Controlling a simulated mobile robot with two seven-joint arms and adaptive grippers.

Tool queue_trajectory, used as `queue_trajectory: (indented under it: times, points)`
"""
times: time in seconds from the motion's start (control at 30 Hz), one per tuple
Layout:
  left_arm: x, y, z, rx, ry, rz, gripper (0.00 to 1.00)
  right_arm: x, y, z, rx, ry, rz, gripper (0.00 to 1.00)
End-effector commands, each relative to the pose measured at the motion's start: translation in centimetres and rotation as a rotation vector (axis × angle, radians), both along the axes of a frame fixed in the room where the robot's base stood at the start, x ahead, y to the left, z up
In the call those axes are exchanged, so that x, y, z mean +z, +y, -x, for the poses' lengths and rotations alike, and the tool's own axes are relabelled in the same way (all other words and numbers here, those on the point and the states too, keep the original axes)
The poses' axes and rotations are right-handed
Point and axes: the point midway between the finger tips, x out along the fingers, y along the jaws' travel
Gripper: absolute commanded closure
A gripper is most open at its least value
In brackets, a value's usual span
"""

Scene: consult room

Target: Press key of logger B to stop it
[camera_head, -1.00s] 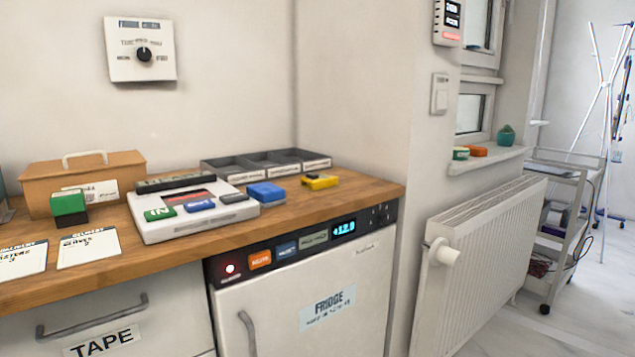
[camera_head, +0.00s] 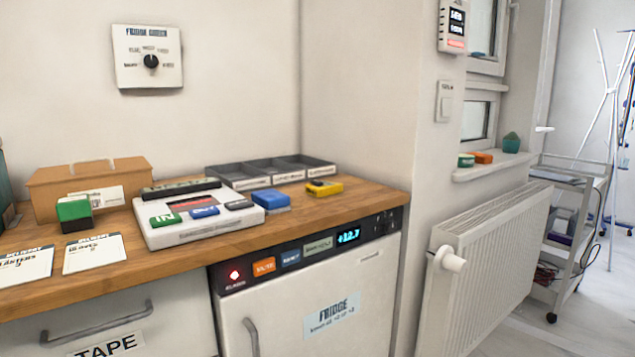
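No thing in view carries a readable "logger B" label. A small blue device (camera_head: 271,199) and a small yellow device (camera_head: 324,188) with a dark top part lie on the wooden counter. To their left is a white unit (camera_head: 190,228) with a green IN key (camera_head: 164,220), a blue key (camera_head: 204,212) and a dark grey key (camera_head: 239,205). I cannot tell which of these, if any, is logger B. Neither of my grippers is in view.
Below is a fridge (camera_head: 330,290) with a lit panel. A radiator (camera_head: 490,260) and trolley (camera_head: 570,235) stand right.

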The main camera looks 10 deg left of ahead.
Motion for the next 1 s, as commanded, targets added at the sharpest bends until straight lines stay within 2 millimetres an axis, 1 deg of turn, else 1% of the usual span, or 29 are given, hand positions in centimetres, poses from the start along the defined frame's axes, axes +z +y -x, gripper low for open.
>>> queue_trajectory:
  times: [0.03,0.07,0.53,1.0]
  points:
    - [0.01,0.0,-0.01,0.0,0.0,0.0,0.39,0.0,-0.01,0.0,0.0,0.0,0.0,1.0]
    - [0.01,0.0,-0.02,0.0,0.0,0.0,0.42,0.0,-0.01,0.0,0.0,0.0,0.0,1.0]
    - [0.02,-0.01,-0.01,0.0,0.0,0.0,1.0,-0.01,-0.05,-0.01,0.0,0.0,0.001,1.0]
    - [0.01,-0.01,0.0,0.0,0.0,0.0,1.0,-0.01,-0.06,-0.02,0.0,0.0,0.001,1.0]
